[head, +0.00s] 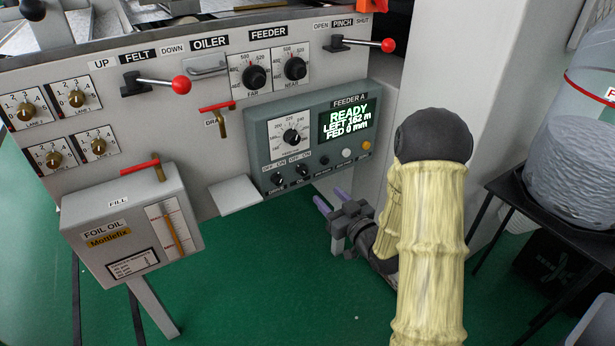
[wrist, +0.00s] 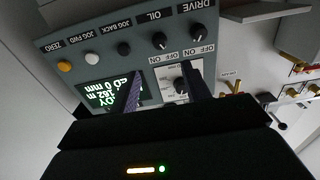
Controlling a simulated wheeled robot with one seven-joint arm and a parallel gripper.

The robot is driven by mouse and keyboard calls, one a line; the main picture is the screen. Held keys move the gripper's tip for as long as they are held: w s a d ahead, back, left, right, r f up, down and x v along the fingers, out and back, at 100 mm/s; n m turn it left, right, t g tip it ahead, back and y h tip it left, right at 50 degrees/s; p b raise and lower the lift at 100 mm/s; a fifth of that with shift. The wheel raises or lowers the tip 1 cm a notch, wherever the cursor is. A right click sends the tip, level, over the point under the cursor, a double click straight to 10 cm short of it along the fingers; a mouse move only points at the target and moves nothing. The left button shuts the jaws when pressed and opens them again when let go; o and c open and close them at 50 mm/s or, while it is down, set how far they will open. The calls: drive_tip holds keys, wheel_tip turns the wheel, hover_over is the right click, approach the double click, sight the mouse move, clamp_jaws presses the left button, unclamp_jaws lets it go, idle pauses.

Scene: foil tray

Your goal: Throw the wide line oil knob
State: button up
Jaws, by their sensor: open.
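The OIL knob (head: 302,171) is a small black rotary knob low on the grey FEEDER A panel (head: 260,130), under an OFF/ON marking. It also shows in the wrist view (wrist: 159,40), upside down. Its white mark appears to be on the OFF side. No "wide line" label is readable. A like DRIVE knob (head: 278,178) sits beside it, on the left in the head view and on the right in the wrist view (wrist: 197,31). My gripper (head: 331,198) is open and empty, below and right of the OIL knob. Its fingers (wrist: 166,68) point towards the panel, apart from it.
The panel's display (head: 346,119) reads READY, LEFT 162 m, FED 0 mm. A dial (head: 291,136) sits above the knobs, and small buttons (head: 346,153) lie to their right. A foil oil box (head: 130,222) stands at the left. A dark table (head: 540,205) stands at the right.

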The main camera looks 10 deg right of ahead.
sight(305, 172)
drive_tip(key=b+x, duration=0.1)
drive_tip(key=x, duration=1)
drive_tip(key=shift+w+a+b, duration=0.1)
drive_tip(key=shift+w+b, duration=0.2)
drive_tip(key=shift+b, duration=0.05)
drive_tip(key=c, duration=1)
